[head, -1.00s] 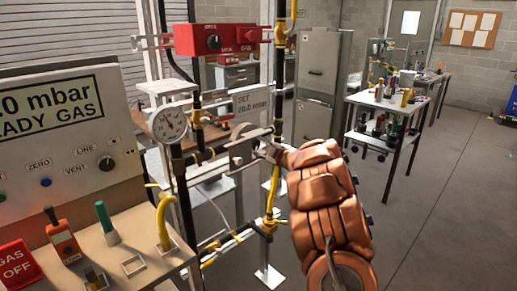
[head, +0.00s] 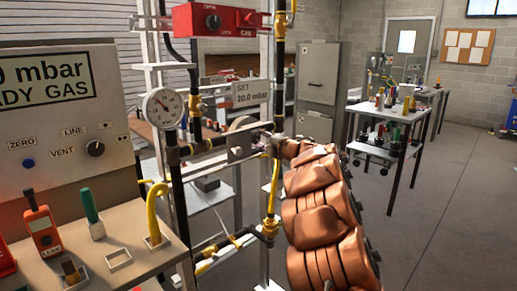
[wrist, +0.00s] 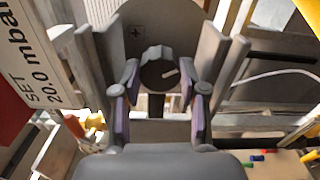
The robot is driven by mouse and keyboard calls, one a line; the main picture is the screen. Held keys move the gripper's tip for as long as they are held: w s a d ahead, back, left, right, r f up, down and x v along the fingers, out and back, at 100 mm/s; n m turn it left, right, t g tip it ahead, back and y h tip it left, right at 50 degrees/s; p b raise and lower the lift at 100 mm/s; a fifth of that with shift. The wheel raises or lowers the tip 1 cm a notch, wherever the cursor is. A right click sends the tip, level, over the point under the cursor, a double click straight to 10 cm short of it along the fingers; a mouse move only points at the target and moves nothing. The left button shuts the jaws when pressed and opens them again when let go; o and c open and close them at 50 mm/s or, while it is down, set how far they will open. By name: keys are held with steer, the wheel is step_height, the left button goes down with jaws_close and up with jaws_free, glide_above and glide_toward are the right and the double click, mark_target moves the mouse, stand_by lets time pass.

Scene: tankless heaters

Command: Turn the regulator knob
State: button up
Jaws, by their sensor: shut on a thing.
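The regulator knob (wrist: 158,74) is a small grey round knob with a white pointer line. In the wrist view it sits in front of a grey regulator body (wrist: 160,25). My gripper (wrist: 160,78) has one finger on each side of the knob and is shut on it. In the head view, my copper-coloured arm reaches up to the pipe rig, and the knob is hidden behind it. A "SET 20.0 mbar" sign (head: 252,93) stands just above the regulator, and a round pressure gauge (head: 163,108) is to its left.
A grey test box (head: 65,115) and a bench (head: 110,262) with tools stand at the left. A red gas box (head: 222,20) is above. Black and yellow pipes (head: 270,195) run close beside my arm. A loaded trolley (head: 390,150) stands behind; the floor at right is clear.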

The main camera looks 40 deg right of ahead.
steer(key=shift+n+b, duration=0.5)
steer(key=shift+n, duration=0.1)
steer(key=o, duration=0.9)
steer(key=shift+c, duration=0.2)
steer(key=shift+p, duration=0.35)
